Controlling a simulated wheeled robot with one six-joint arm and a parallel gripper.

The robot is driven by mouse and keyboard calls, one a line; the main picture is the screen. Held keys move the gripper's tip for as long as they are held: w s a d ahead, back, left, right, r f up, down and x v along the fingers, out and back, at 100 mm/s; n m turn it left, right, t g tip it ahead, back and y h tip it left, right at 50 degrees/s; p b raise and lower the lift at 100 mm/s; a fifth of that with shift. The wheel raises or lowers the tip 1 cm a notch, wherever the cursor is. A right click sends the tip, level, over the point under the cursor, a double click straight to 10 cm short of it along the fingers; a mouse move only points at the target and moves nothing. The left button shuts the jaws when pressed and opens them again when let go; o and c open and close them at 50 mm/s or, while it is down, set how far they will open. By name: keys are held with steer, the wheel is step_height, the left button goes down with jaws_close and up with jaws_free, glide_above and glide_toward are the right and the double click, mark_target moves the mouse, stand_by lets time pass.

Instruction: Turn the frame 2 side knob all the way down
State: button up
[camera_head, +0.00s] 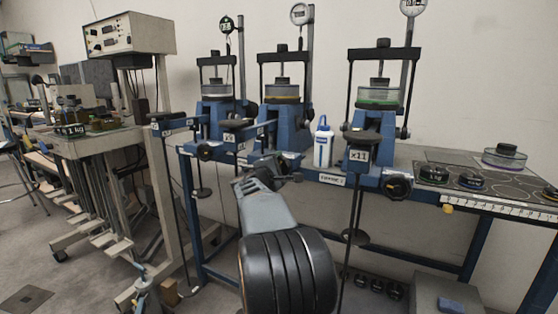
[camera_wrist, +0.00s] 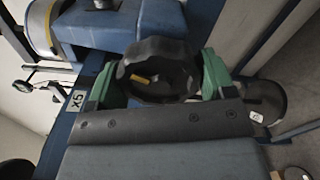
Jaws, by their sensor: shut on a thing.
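Frame 2, the middle blue lever frame (camera_head: 281,117), stands on the bench in the head view. Its side knob (camera_wrist: 155,62) is black and lobed, with a small yellow mark on its face, in the upper middle of the wrist view. My gripper (camera_wrist: 160,82) has a green finger on each side of the knob and is shut on it. In the head view my gripper (camera_head: 262,175) is at the front of frame 2, and my arm hides most of the knob there. An "x5" label (camera_wrist: 77,100) shows left of the fingers.
Another blue frame (camera_head: 215,105) stands to the left and one marked x11 (camera_head: 372,120) to the right, with its own black knob (camera_head: 397,186). A white bottle (camera_head: 323,145) stands between the middle and right frames. Hanging rods with discs (camera_head: 355,236) drop before the bench.

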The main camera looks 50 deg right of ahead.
steer(key=o, duration=0.9)
steer(key=shift+s+d+r+n, duration=0.1)
steer(key=shift+d+r+n, duration=0.05)
steer(key=shift+n, duration=0.15)
steer(key=shift+c, duration=0.2)
steer(key=shift+o, duration=0.8)
steer(key=shift+d, duration=0.15)
steer(key=shift+o, duration=0.7)
steer(key=shift+a, duration=0.3)
steer(key=shift+a+f+b, duration=0.2)
steer(key=shift+b, duration=0.2)
steer(key=shift+b+v, duration=1.05)
steer(key=shift+v, duration=1.65)
